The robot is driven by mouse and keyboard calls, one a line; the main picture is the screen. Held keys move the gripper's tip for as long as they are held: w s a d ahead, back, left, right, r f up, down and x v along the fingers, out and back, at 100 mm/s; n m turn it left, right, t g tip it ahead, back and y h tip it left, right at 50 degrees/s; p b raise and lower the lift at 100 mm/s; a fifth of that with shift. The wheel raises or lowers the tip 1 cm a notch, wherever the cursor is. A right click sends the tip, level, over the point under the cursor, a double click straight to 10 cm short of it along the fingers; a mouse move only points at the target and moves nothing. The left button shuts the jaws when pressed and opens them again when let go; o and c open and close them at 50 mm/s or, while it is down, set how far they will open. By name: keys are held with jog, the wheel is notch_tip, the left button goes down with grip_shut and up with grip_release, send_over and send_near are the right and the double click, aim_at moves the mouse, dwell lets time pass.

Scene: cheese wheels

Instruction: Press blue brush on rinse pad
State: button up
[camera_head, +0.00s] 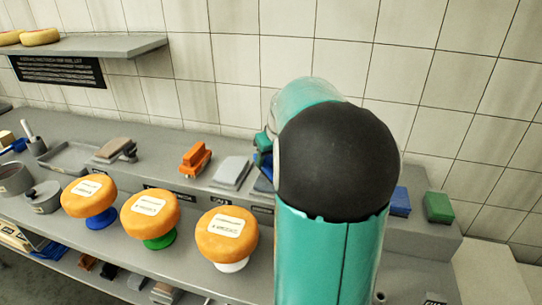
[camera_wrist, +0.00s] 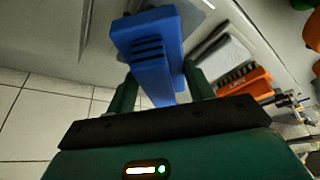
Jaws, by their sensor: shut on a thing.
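The blue brush (camera_wrist: 150,48) is held between the two green fingers of my gripper (camera_wrist: 160,88) in the wrist view. My gripper is shut on it. The brush head points away from my palm, over a flat grey pad (camera_wrist: 207,14) that shows partly behind it; I cannot tell whether they touch. In the head view my teal arm hides most of the gripper and brush, and only a bit of blue (camera_head: 264,161) shows at the arm's left edge. Which pad is the rinse pad I cannot read.
An orange brush (camera_head: 195,159) and a light grey pad (camera_head: 232,172) lie left of my arm. Three cheese wheels on stands (camera_head: 150,214) line the lower front ledge. Blue (camera_head: 400,202) and green (camera_head: 438,207) blocks sit at right. A tiled wall stands close behind.

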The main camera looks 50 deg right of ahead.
jog(key=shift+s+r, duration=0.1)
jog(key=shift+s, duration=0.05)
jog(key=shift+f, duration=0.65)
dwell(1.5)
jog(key=shift+r, duration=3.6)
jog(key=shift+a, duration=0.1)
